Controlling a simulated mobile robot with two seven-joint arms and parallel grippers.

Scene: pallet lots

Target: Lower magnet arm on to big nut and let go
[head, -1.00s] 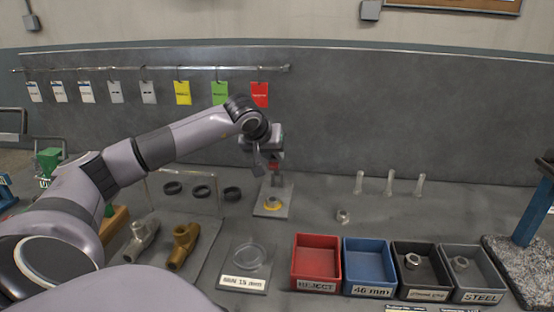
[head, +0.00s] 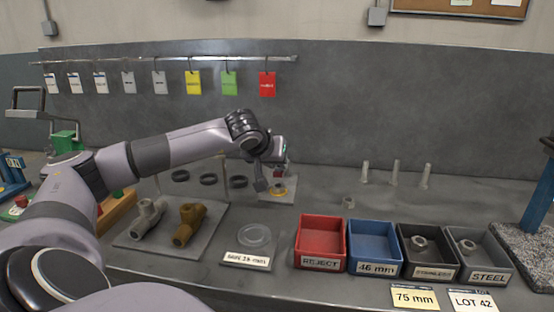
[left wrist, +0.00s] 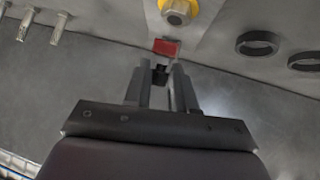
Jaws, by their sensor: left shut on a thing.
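The big nut (left wrist: 177,12) sits on a yellow ring on a grey plate, at the top of the left wrist view. It also shows in the head view (head: 278,190), partly behind my arm. The magnet arm's red part (left wrist: 166,47) is just beyond my fingertips, between them and the nut in the picture. My left gripper (left wrist: 160,76) is shut on a small black part of the magnet arm. In the head view my left gripper (head: 281,160) is above and behind the nut; whether magnet and nut touch is unclear. My right gripper is not in view.
Several dark rings (head: 209,179) lie left of the plate. Pipe fittings (head: 188,224) sit on a board at front left. A red reject bin (head: 321,257) and other bins line the front right. Several upright pins (head: 395,173) stand at the back right.

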